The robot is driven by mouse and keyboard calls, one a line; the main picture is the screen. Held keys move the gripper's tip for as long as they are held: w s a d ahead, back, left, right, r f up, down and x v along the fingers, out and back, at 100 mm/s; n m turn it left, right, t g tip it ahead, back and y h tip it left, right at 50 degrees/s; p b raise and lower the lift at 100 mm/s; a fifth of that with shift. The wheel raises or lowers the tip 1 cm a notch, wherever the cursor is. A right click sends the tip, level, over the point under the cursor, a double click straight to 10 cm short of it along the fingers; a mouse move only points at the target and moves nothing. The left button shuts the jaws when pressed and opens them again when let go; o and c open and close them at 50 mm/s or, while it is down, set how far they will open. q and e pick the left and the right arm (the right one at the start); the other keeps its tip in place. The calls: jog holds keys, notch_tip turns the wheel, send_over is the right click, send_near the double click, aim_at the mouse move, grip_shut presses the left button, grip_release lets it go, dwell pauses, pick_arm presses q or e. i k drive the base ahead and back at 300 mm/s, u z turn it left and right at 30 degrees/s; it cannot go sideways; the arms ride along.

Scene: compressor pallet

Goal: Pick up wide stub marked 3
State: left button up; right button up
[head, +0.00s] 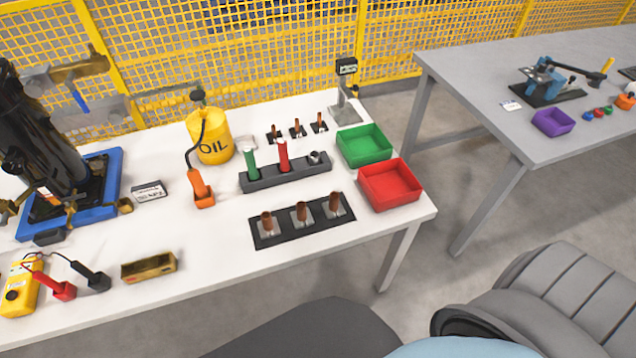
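Three copper stubs with wide grey square bases stand upright in a row on a black strip (262,241) near the front of the white table. They are the left wide stub (267,222), the middle wide stub (301,212) and the right wide stub (335,204). A second row of three smaller copper stubs (297,127) stands farther back. No number is readable on any stub, so I cannot tell which is marked 3. Neither of my grippers shows in the head view.
A red bin (390,186) and a green bin (364,146) stand right of the stubs. Behind the wide stubs is a grey holder (260,182) with green and red tools. A yellow oil can (211,136) stands at back left. The table front is partly clear.

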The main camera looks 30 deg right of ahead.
aim_at(302, 217)
jog(key=z, duration=3.1)
jog(key=i, duration=2.35)
jog(key=u, duration=3.7)
jog(key=i, duration=0.5)
jog(key=u, duration=0.1)
